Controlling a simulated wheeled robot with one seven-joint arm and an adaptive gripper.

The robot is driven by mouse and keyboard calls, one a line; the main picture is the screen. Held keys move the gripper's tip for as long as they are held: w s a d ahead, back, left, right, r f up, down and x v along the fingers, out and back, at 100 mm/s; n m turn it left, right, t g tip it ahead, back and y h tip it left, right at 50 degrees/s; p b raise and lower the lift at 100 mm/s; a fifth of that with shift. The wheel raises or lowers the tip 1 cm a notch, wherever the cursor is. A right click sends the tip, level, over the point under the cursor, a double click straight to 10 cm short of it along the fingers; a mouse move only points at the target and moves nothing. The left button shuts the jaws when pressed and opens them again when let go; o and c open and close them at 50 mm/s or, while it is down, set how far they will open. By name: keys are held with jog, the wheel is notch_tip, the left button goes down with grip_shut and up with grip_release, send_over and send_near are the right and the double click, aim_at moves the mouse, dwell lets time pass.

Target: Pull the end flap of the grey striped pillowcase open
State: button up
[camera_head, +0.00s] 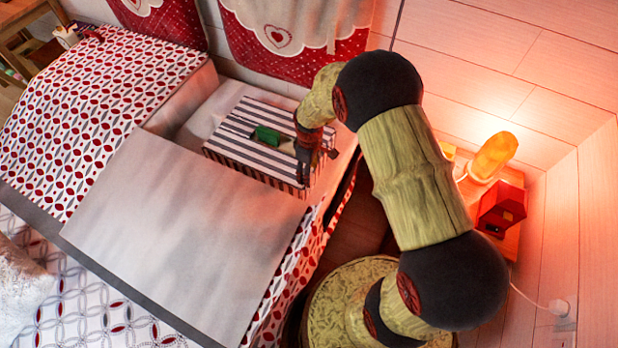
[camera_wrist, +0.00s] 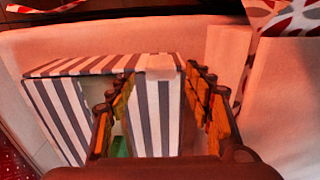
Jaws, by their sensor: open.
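The grey and white striped pillowcase (camera_head: 240,151) lies box-like at the head of the bed in the head view. It also fills the left and middle of the wrist view (camera_wrist: 62,108). My gripper (camera_head: 303,176) is over its right end, pointing down. In the wrist view my gripper (camera_wrist: 160,104) is open, with a striped panel, seemingly the end flap (camera_wrist: 158,112), between its fingers. Whether either finger touches it I cannot tell. A pale patch (camera_wrist: 160,67) sits at the panel's edge. Something green (camera_head: 267,134) shows at the pillowcase, partly hidden by a finger in the wrist view.
A pale turned-back sheet (camera_head: 180,235) and a red-patterned cover (camera_head: 95,105) spread over the bed. A nightstand with a glowing lamp (camera_head: 493,156) and a red box (camera_head: 502,207) stands right of my arm. Red and white curtains (camera_head: 285,50) hang behind the bed.

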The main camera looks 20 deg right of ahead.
notch_tip(320, 180, down, 4)
jog(key=shift+f+b, duration=0.25)
jog(key=shift+b, duration=0.35)
jog(key=shift+c, duration=0.8)
jog(key=c, duration=1.1)
grip_shut()
